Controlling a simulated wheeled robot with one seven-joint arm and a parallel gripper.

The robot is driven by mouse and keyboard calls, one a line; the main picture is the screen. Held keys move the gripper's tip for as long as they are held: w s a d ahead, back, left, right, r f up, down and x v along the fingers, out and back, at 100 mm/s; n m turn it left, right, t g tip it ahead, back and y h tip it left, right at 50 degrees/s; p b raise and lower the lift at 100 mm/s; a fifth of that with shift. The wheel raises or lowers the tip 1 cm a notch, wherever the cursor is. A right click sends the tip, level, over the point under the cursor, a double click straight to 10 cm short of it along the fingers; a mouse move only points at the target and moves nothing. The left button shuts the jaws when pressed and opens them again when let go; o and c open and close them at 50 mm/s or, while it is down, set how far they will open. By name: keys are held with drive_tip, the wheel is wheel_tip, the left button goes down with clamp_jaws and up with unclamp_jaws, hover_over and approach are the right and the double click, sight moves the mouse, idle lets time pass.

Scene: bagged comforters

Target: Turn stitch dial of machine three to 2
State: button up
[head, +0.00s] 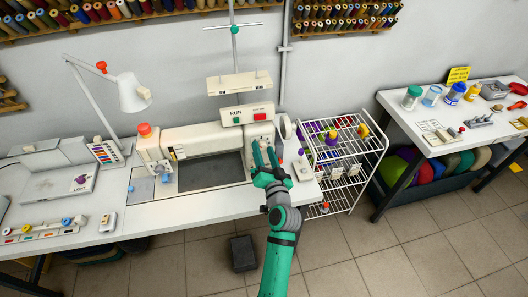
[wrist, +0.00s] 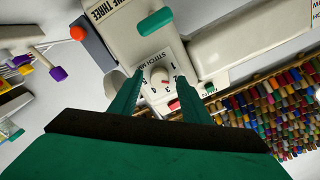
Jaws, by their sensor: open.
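The sewing machine (head: 190,138) stands on the white table, and its right-hand head faces my gripper (head: 264,150). In the wrist view a label reading "THREE" (wrist: 108,9) is on the machine. The stitch dial (wrist: 158,75) is a small pale round knob on a plate marked "STITCH MM", with numbers around it. My gripper is open, with one green finger on each side of the dial. I cannot tell whether the fingers touch it. The dial's pointer is too small to read. In the head view the fingers cover the dial area.
A control box with a green RUN label and red button (head: 246,114) sits above the machine head. A white lamp (head: 132,92) stands at left. A wire rack (head: 340,150) with spools is close on the right. A second table (head: 390,100) stands farther right.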

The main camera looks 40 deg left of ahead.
drive_tip(key=v, duration=1)
drive_tip(key=shift+s+d, duration=0.2)
drive_tip(key=shift+s, duration=0.1)
